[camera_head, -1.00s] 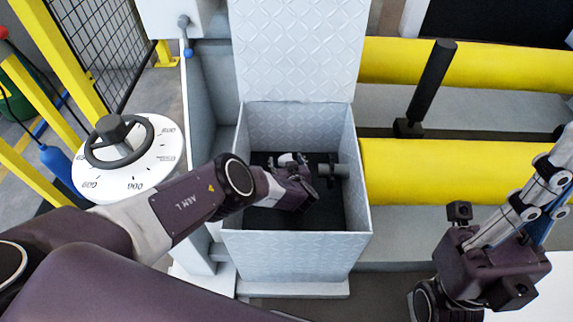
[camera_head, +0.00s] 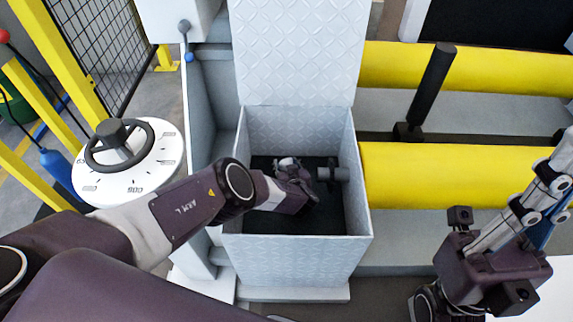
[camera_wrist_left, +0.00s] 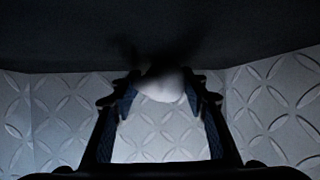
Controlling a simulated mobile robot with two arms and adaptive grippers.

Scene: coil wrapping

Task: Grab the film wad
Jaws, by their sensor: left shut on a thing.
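A small pale film wad (camera_wrist_left: 163,88) shows in the left wrist view between my left gripper's fingertips (camera_wrist_left: 162,84). The fingers are shut on it, and its upper part is in dark shadow. In the head view my left gripper (camera_head: 296,182) is down inside an open grey box (camera_head: 300,262), over its black floor. I cannot clearly make out the wad in the head view. My right gripper (camera_head: 490,268) is at the lower right, away from the box. Whether its fingers are open or shut does not show.
The box's patterned lid (camera_head: 298,50) stands raised at the back. A grey cylinder (camera_head: 333,174) lies beside the left gripper inside the box. A white dial with a black handwheel (camera_head: 118,148) is left of the box. Yellow rollers (camera_head: 450,172) are to the right.

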